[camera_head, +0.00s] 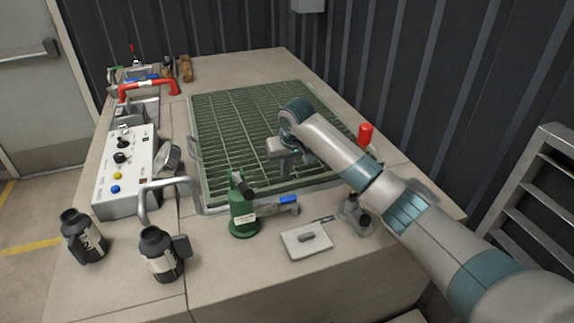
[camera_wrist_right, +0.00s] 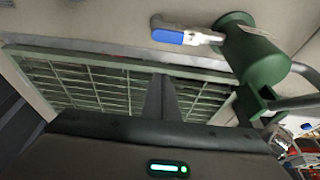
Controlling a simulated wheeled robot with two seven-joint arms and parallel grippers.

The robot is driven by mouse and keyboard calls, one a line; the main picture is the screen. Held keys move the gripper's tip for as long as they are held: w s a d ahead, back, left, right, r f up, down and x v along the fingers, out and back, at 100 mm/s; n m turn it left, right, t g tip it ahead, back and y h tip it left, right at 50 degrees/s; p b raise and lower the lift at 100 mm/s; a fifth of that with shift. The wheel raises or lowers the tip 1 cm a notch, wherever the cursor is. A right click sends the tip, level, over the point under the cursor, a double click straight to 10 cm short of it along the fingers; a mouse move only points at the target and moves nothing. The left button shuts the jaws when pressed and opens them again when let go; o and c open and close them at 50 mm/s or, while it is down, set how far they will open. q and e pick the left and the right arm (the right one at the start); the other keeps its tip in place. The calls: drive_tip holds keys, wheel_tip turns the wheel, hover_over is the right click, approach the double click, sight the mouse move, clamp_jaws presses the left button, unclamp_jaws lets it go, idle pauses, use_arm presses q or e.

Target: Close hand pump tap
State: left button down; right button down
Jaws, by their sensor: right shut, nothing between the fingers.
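The green hand pump (camera_head: 243,212) stands upright on the bench in front of the grating. Its tap is a grey pipe with a blue lever (camera_head: 288,199) and points to the right. In the right wrist view the green pump (camera_wrist_right: 262,58) is at upper right, and the blue lever (camera_wrist_right: 167,37) at upper centre lies along the grey tap. My right gripper (camera_head: 284,172) hangs over the near part of the grating, behind the tap and apart from it. In the wrist view its fingers (camera_wrist_right: 162,98) are together and empty. My left gripper is out of view.
A green metal grating (camera_head: 245,120) fills the bench middle. A white control box (camera_head: 124,175), two black canisters (camera_head: 162,250) and a bent grey pipe are at left. A grey plate (camera_head: 306,239) lies in front of the tap. A red cylinder (camera_head: 366,133) stands beyond my right arm.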

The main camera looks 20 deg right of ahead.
sight(284, 200)
wheel_tip(284, 200, down, 6)
drive_tip(key=s+p, duration=0.2)
drive_tip(key=p, duration=0.2)
idle(0.6)
drive_tip(key=shift+d, duration=0.1)
